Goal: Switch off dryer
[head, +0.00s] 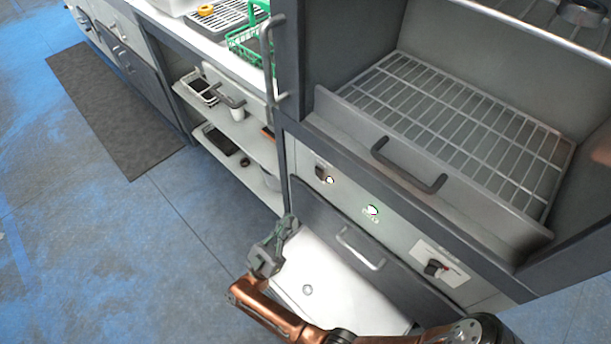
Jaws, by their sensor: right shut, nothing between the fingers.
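The dryer (404,239) is a grey cabinet at the right, its upper chamber open to view with a wire rack (450,110) inside. Its front panel carries a dark rocker-like switch (321,172) beside a small bright light (330,180). A small round gauge (372,211) sits mid-panel and a black knob (434,268) sits at the right of it. My right gripper (287,226) is shut and empty, below and left of the switch and apart from it. I cannot tell the switch's exact position. My left gripper is out of view.
A handle (408,170) sticks out in front of the rack, and another handle (360,250) is below the panel. An upright door handle (268,60) stands at the dryer's left edge. Shelves (240,125) with trays lie left. The blue floor (110,230) is clear.

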